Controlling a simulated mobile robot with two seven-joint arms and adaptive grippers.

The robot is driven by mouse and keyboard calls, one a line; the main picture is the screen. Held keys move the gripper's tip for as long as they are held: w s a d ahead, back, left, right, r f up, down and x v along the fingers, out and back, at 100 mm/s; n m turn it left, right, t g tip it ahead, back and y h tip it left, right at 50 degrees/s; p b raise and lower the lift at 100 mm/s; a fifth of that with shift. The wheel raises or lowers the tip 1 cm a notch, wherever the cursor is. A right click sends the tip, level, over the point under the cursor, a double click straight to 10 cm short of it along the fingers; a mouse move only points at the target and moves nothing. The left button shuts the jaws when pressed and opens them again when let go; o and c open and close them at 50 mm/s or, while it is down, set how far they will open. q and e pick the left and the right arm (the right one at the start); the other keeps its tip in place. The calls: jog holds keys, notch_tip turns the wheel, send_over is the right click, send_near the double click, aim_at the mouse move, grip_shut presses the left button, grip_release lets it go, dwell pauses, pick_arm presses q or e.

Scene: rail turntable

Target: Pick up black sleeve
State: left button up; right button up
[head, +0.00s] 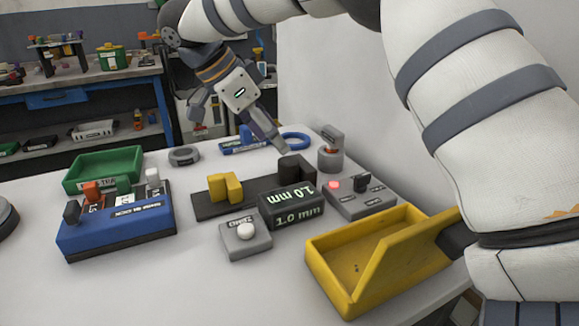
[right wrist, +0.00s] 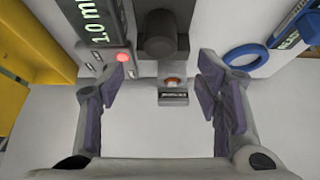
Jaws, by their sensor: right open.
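A short dark cylinder, which looks like the black sleeve (head: 296,168), stands at the right end of a dark rail (head: 208,205), behind a black block marked 1.0 mm (head: 290,206). It also shows at the top of the right wrist view (right wrist: 160,35), beyond my fingertips. My right gripper (head: 238,128) is open and hangs above the back of the table, behind the cylinder. In the right wrist view the jaws (right wrist: 163,72) are spread wide with nothing between the pads; a small grey device with an orange part (right wrist: 172,84) shows below. My left gripper is not in view.
A yellow bin (head: 330,270) stands front right, a blue box (head: 120,240) and green tray (head: 75,185) left. A grey box with a lit red light (head: 360,205) and a grey button box (head: 245,240) flank the black block.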

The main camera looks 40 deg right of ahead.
aim_at(287, 161)
jog(key=x, duration=0.6)
jog(key=shift+a+f+p, duration=0.15)
jog(key=shift+f+p, duration=0.15)
jog(key=shift+f, duration=0.2)
jog(key=shift+w, duration=0.1)
grip_shut()
